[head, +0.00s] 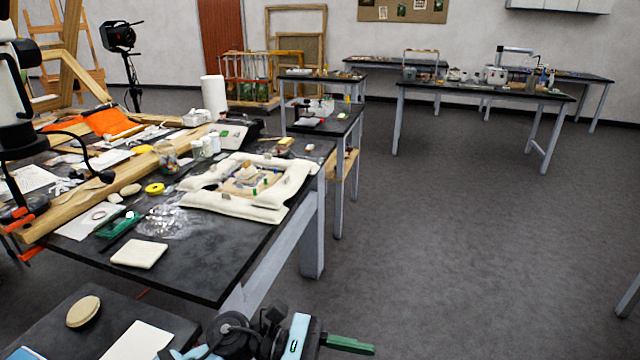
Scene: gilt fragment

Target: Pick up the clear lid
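I cannot pick out a clear lid with certainty. A crumpled, shiny clear patch (166,221) lies on the dark worktable (215,268), and I cannot tell whether it is a lid or film. A clear jar (167,157) with coloured contents stands farther back. My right gripper (348,344) is at the bottom, off the table's near right corner. Its green fingers show edge-on, so their gap cannot be judged.
A padded cream frame (262,213) holds a gilt fragment (248,181). A long wooden beam (85,208), a green-handled tool (118,224) and a cream block (139,254) lie nearby. A lower dark surface (120,305) is in front. The floor at right is open.

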